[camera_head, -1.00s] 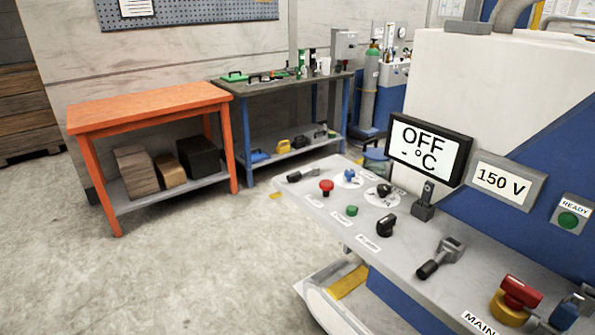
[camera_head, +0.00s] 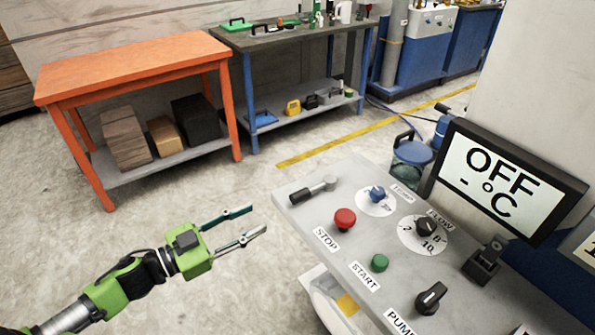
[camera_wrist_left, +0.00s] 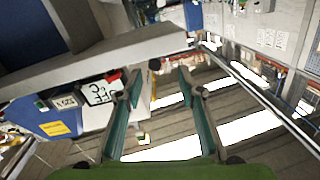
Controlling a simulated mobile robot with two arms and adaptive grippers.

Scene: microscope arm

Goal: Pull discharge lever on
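A lever with a black grip and a metal body (camera_head: 313,190) lies at the far left corner of the grey control panel (camera_head: 300,220). No label naming it the discharge lever is readable. A second black lever (camera_head: 485,262) stands upright below the display. My left gripper (camera_head: 258,220) is open and empty, left of the panel and apart from the first lever. In the left wrist view its two green fingers (camera_wrist_left: 158,76) are spread, with a small dark round thing (camera_wrist_left: 154,64) beyond them; I cannot tell what it is. My right gripper is not in view.
A red STOP button (camera_head: 345,219), a green START button (camera_head: 379,262), a blue knob (camera_head: 377,193), a black FLOW knob (camera_head: 426,227) and a PUMP switch (camera_head: 431,297) share the panel. The display (camera_head: 508,181) reads OFF. An orange table (camera_head: 130,68) stands behind; the floor between is clear.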

